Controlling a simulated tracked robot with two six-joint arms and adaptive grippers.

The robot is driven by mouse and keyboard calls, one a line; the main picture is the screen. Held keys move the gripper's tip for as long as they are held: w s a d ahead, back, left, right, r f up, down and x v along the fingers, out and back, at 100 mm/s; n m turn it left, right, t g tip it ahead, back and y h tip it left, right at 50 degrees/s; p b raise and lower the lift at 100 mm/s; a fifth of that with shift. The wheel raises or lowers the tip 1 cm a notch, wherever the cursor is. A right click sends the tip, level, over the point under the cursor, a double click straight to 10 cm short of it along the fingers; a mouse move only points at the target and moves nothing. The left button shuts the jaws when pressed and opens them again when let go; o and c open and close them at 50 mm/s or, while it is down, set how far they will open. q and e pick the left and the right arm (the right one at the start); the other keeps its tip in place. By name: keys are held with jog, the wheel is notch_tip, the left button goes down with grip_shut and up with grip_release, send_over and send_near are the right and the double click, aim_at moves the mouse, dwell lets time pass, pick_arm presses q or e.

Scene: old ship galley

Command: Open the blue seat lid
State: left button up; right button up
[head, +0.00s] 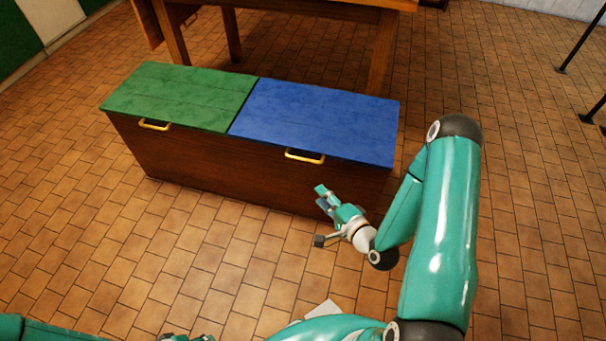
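The blue seat lid (318,117) is the right half of the top of a dark wooden bench (200,172). It lies flat and closed. Its yellow handle (304,157) is on the front edge. My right gripper (320,214) is in front of the bench, below and a little right of that handle and apart from it. Its fingers are spread and nothing shows between them. My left gripper (185,338) is only just in view at the bottom edge, mostly cut off, so its state does not show.
A green seat lid (180,95) with a yellow handle (155,125) lies closed on the bench's left half. A wooden table (300,10) stands behind the bench. Dark metal legs (580,42) stand at the far right.

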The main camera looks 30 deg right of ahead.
aim_at(301, 159)
pick_arm(q)
notch_tip(301, 159, down, 5)
jog(key=b, duration=0.3)
jog(key=shift+r+b, duration=0.15)
jog(key=shift+b, duration=0.15)
pick_arm(e)
jog(key=w+d, duration=0.1)
jog(key=w, duration=0.4)
jog(key=w+d+f+m+t, duration=0.1)
jog(key=w, duration=0.4)
jog(key=w+d+f+m+h, duration=0.1)
jog(key=w, duration=0.5)
jog(key=shift+d, duration=0.25)
jog(key=shift+c, duration=0.3)
